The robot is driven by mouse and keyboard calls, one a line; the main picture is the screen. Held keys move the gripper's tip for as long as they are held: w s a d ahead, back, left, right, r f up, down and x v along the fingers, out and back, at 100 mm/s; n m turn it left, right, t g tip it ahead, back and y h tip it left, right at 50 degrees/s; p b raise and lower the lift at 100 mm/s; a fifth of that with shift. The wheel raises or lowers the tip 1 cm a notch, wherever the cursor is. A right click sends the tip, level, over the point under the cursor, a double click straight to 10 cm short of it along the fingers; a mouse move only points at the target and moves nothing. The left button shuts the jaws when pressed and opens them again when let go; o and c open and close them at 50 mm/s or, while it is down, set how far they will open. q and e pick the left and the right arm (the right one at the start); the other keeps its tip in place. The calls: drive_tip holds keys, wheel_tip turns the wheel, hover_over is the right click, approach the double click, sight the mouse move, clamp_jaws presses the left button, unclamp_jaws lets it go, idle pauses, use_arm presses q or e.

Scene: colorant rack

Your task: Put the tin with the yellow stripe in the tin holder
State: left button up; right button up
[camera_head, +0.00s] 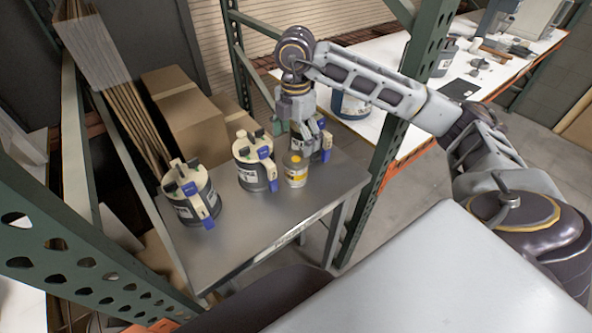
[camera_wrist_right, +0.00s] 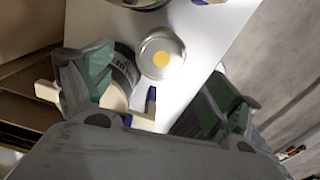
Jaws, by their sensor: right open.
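The tin with the yellow stripe (camera_head: 296,172) stands upright at the right end of the grey metal table in the head view. In the right wrist view its round lid with a yellow dot (camera_wrist_right: 161,58) shows just beyond the gap between the fingers. My right gripper (camera_head: 303,140) points down behind the tin, close to it, over a dark canister it partly hides. The fingers (camera_wrist_right: 157,72) are spread and nothing is held between them. I cannot tell which thing is the tin holder. My left gripper is not in view.
Dark canisters with blue-and-white handles (camera_head: 190,195) (camera_head: 255,166) stand left of the tin on the metal table (camera_head: 240,235). Green rack posts (camera_head: 390,130) rise at the right. Cardboard boxes (camera_head: 190,115) stand behind. A white bench (camera_head: 400,135) holds various items. The table front is clear.

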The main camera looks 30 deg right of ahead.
sight(296, 159)
drive_tip(key=shift+f, duration=2.9)
drive_tip(key=shift+s+f+p, duration=0.1)
drive_tip(key=shift+f+p, duration=0.45)
drive_tip(key=shift+f, duration=2.1)
drive_tip(key=c, duration=1.8)
drive_tip(key=shift+r, duration=0.5)
wheel_tip(296, 159, up, 17)
